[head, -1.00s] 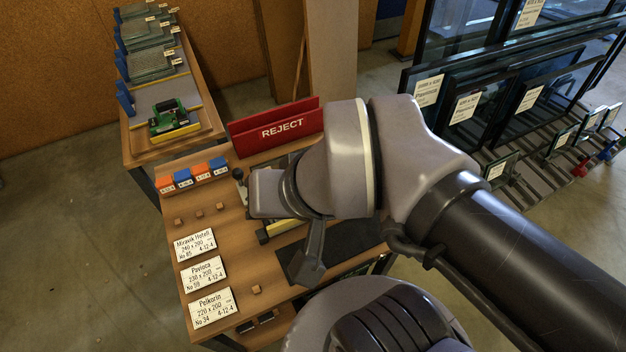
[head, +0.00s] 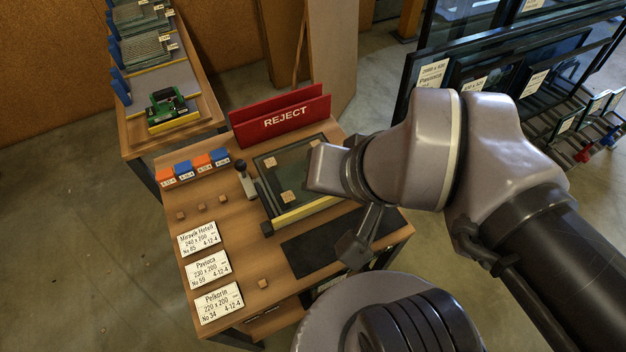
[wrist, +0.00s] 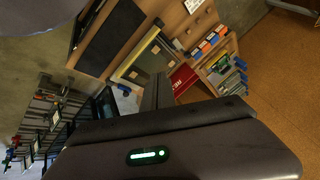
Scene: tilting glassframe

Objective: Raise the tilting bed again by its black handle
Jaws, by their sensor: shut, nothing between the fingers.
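The tilting bed (head: 271,189) is a dark panel with light wooden pads and a yellow strip along its near edge, on the wooden bench. It looks low, but I cannot tell its exact tilt. My arm covers its right part. The black handle (head: 241,165) is a round knob on a pale lever at the bed's left side, standing free. My gripper (wrist: 156,90) is shut and empty, apart from the handle. In the wrist view, the bed's yellow strip (wrist: 131,63) lies beyond the fingers; I cannot make out the handle there.
A red REJECT bin (head: 285,118) stands behind the bed. Orange and blue blocks (head: 201,162), small wooden cubes and white labels (head: 208,269) lie to the left. A black mat (head: 310,257) lies in front. Glass frames (head: 470,85) stand in a rack at right.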

